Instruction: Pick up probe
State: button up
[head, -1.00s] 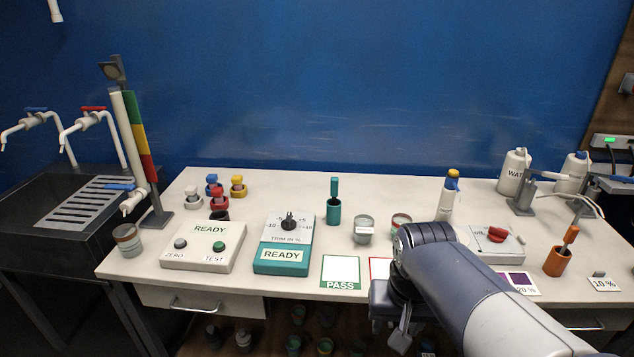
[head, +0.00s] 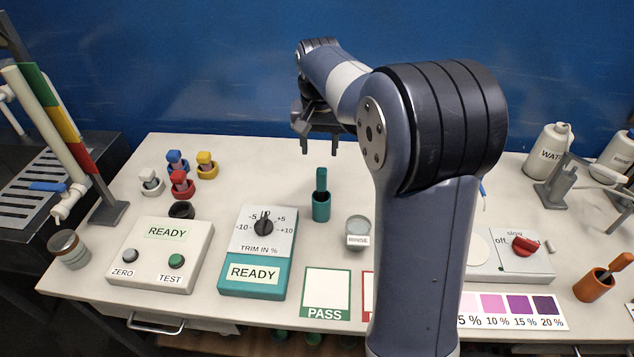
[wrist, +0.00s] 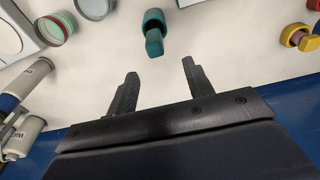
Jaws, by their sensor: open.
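A teal probe-like handle (head: 321,180) stands upright in a teal holder cup (head: 321,207) near the middle of the bench. In the wrist view the teal handle (wrist: 154,43) and its cup (wrist: 152,19) show ahead of my fingers. My gripper (head: 320,146) is open and empty, above and behind the cup in the head view, pointing down. In the wrist view my gripper (wrist: 159,71) has its two fingers apart, with the handle between their lines but beyond the tips. I see no contact. A similar orange handle (head: 615,266) stands in an orange cup (head: 594,286) at the right.
A rinse jar (head: 358,234) stands close right of the teal cup. The trim box (head: 252,251) is to its left, and several coloured plugs (head: 180,180) stand farther left. A PASS card (head: 327,293) lies in front. My arm hides part of the bench's right half.

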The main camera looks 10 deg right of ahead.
aim_at(322, 170)
notch_tip(322, 170, down, 5)
jog(key=shift+w+d+r, duration=0.1)
jog(key=shift+w+r, duration=0.05)
jog(key=shift+d+f+p, duration=0.15)
jog(key=shift+f+p, duration=0.25)
jog(key=shift+f, duration=0.95)
jog(key=shift+d+f+p, duration=0.1)
jog(key=shift+f+p, duration=0.25)
jog(key=shift+f, duration=1)
jog(key=shift+c, duration=0.2)
